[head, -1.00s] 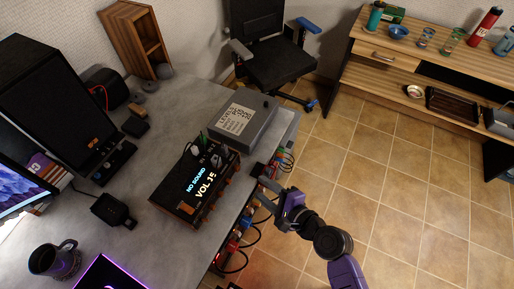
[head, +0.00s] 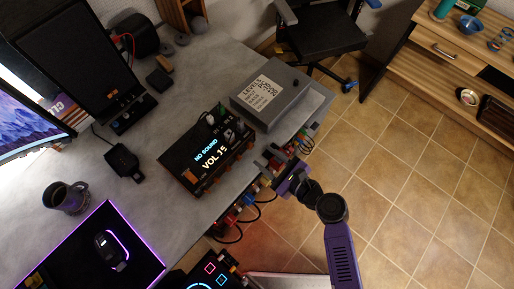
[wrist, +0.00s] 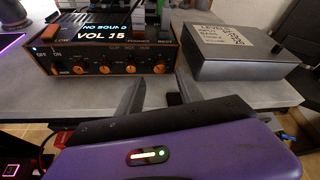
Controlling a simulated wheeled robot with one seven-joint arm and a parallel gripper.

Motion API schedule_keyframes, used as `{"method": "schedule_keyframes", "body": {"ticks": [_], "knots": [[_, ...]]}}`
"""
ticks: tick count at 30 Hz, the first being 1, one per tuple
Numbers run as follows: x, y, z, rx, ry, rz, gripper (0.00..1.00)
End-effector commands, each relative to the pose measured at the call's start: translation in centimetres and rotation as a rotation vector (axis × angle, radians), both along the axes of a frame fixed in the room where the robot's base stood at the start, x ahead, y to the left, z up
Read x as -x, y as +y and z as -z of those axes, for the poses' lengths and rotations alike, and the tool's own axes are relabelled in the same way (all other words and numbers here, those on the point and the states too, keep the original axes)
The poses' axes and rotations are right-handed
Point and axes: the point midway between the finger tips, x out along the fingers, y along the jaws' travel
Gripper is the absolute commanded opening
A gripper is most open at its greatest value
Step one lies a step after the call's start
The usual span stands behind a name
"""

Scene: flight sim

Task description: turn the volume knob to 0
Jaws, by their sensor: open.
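A dark amplifier box (head: 185,180) with a wood-look casing sits near the desk's edge. Its display (head: 211,156) reads "NO SOUND" and "VOL 15". In the wrist view the amplifier (wrist: 52,54) shows its front panel, with a row of small knobs (wrist: 104,69) and an ON/OFF switch at the left. I cannot read which knob is the volume knob. My gripper (head: 268,167) is off the desk's edge, just in front of the amplifier. In the wrist view my gripper (wrist: 158,92) is open and empty, its fingers below and in front of the panel's right part, apart from the knobs.
A grey box (head: 272,92) with a "LEVELS" label stands right beside the amplifier; it also shows in the wrist view (wrist: 245,60). Cables and plugs (head: 245,205) hang below the desk edge. An office chair (head: 318,35) stands behind. Tiled floor (head: 400,170) is open to the right.

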Motion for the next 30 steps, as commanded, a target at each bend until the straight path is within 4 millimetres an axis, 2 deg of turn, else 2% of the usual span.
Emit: {"method": "schedule_keyframes", "body": {"ticks": [3,9,21,27,28,30], "knots": [[-1.3,1.4,0.7,0.000,-0.001,-0.004,0.43],[-2.9,2.9,1.6,0.001,-0.003,-0.001,0.43],[-3.4,3.4,1.9,0.002,-0.002,-0.001,0.43],[-3.4,3.4,1.9,0.002,-0.002,-0.001,0.04],[-3.4,3.4,1.9,0.002,-0.002,-0.001,0.00],[-3.4,3.4,1.9,0.001,-0.001,-0.001,0.00]]}}
